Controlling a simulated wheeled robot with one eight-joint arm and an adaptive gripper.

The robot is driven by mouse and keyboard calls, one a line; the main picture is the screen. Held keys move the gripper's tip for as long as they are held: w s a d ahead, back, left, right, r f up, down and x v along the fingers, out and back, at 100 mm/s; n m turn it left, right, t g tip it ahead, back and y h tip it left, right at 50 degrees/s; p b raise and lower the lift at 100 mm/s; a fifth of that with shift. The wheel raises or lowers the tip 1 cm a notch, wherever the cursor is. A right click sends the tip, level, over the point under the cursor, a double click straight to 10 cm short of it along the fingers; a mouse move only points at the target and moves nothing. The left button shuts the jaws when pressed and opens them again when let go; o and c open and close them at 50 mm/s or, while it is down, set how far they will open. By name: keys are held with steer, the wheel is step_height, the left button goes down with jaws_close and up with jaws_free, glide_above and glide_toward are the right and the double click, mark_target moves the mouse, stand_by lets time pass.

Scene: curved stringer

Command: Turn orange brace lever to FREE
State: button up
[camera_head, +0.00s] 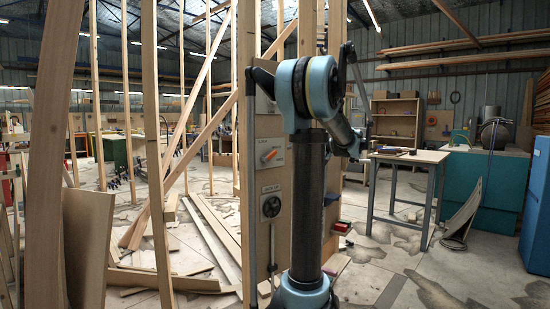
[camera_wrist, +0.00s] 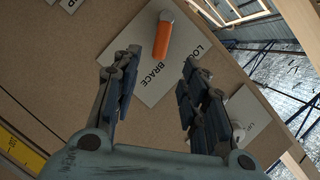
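The orange brace lever (camera_wrist: 161,40) is a short bar on a pale label plate (camera_wrist: 140,75) on a brown panel in the wrist view. Its grey end is at the top, and part of the lettering reads BRACE. My gripper (camera_wrist: 161,64) is open and empty, with one dark finger on each side of the lever's lower end in the picture. I cannot tell how far the fingertips are from the panel. In the head view the lever (camera_head: 269,155) shows on the upright panel left of my arm, pointing slightly up to the right. My gripper is not clearly visible there.
Below the lever on the panel is a round dark knob (camera_head: 271,207). Wooden studs (camera_head: 160,150) stand to the left, with loose boards (camera_head: 210,230) on the floor. A workbench (camera_head: 410,156) and a teal cabinet (camera_head: 485,190) stand at the right.

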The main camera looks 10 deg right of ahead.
mark_target(275, 154)
steer(key=x, duration=1)
steer(key=shift+w+a, duration=0.25)
steer(key=shift+a, duration=0.05)
jaws_close()
